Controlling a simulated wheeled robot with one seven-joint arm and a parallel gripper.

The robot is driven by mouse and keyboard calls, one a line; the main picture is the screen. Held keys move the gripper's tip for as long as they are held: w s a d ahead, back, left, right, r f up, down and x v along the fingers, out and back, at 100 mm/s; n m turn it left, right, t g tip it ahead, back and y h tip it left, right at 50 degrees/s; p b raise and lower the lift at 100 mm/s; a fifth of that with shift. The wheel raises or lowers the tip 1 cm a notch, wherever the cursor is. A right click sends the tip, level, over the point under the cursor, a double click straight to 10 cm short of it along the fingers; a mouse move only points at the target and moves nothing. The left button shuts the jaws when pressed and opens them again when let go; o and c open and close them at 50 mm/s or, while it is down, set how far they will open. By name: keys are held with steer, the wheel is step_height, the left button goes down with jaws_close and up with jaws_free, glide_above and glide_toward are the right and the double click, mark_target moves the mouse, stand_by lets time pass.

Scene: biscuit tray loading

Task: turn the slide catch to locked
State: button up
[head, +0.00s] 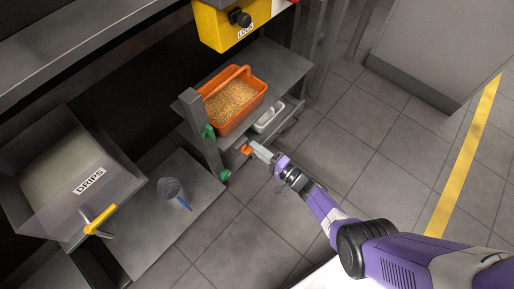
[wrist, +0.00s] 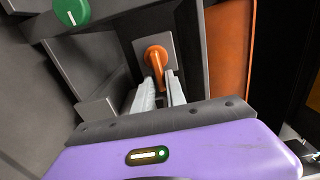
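The slide catch is an orange turning handle on a grey plate, seen in the wrist view (wrist: 157,58) with its lever pointing down toward my gripper. It shows as a small orange spot in the head view (head: 246,149), at the front of the low grey stand. My gripper (wrist: 162,88) has its two pale fingers on either side of the lever's lower end, with no clear gap beside it. It also shows in the head view (head: 256,151). The lever's tip is partly hidden between the fingers. No locked or unlocked marking is readable.
Green knobs (wrist: 70,10) sit on the stand's post. Floor at right is open.

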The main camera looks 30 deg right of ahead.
steer(key=shift+o, duration=1.1)
steer(key=p+v, duration=0.2)
steer(key=v, duration=0.5)
steer(key=shift+s, duration=0.35)
steer(key=shift+d, duration=0.1)
